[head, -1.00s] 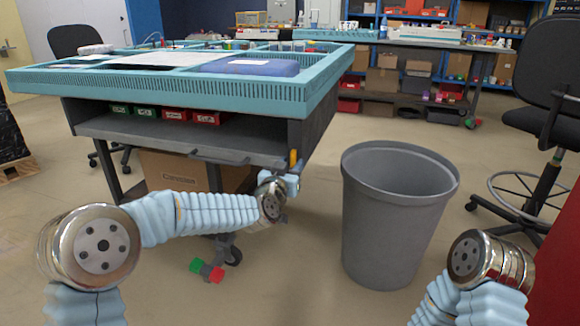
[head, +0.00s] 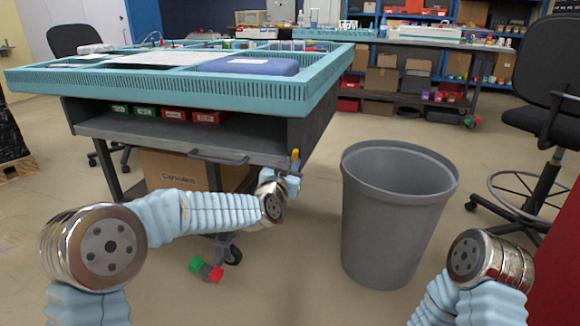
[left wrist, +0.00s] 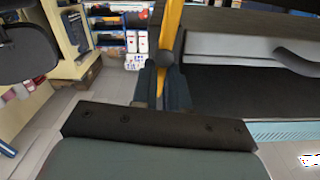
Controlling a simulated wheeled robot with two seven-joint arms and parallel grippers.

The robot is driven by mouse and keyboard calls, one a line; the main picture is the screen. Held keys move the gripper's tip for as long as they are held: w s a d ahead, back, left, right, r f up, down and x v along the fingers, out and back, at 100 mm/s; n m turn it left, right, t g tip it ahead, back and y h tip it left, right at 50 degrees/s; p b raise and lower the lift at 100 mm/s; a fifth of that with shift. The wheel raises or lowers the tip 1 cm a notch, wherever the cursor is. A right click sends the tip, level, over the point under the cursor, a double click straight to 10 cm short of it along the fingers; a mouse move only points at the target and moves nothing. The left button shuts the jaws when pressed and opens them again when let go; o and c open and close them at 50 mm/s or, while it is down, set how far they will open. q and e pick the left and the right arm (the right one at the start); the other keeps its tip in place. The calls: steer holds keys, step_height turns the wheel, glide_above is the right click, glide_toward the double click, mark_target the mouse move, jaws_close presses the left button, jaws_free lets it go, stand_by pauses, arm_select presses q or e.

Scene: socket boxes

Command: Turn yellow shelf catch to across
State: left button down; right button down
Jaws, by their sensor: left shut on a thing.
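The yellow shelf catch (head: 295,158) is at the near right corner of the workbench, below its shelf. It stands roughly upright. It also shows in the left wrist view (left wrist: 171,38), running up from between the fingers. My left gripper (head: 293,180) is at the catch, partly hidden behind my wrist in the head view. In the left wrist view its dark fingers (left wrist: 163,88) are closed on the catch's lower part. My right arm shows at the lower right of the head view, but its gripper is out of frame.
The workbench (head: 170,90) has a light blue rim and a grey shelf with several small bins. A grey waste bin (head: 395,215) stands right of my left gripper. A cardboard box (head: 180,175) is under the bench. A black chair (head: 545,105) is at the right.

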arm_select(q)
steer(key=shift+s+d+f+m+b, duration=0.1)
steer(key=shift+d+f+m+b, duration=0.35)
steer(key=shift+m, duration=2.25)
steer(key=shift+s+d+f+m+b, duration=0.2)
steer(key=shift+m+b, duration=0.35)
steer(key=shift+m, duration=2.15)
steer(key=shift+d+f+m+b, duration=0.25)
steer(key=shift+f+m+b, duration=0.2)
steer(key=shift+m, duration=2.25)
steer(key=c, duration=1.1)
jaws_free()
steer(key=shift+c, duration=0.2)
steer(key=v, duration=1.3)
steer(key=shift+s+a, duration=0.2)
steer(key=shift+s, duration=0.15)
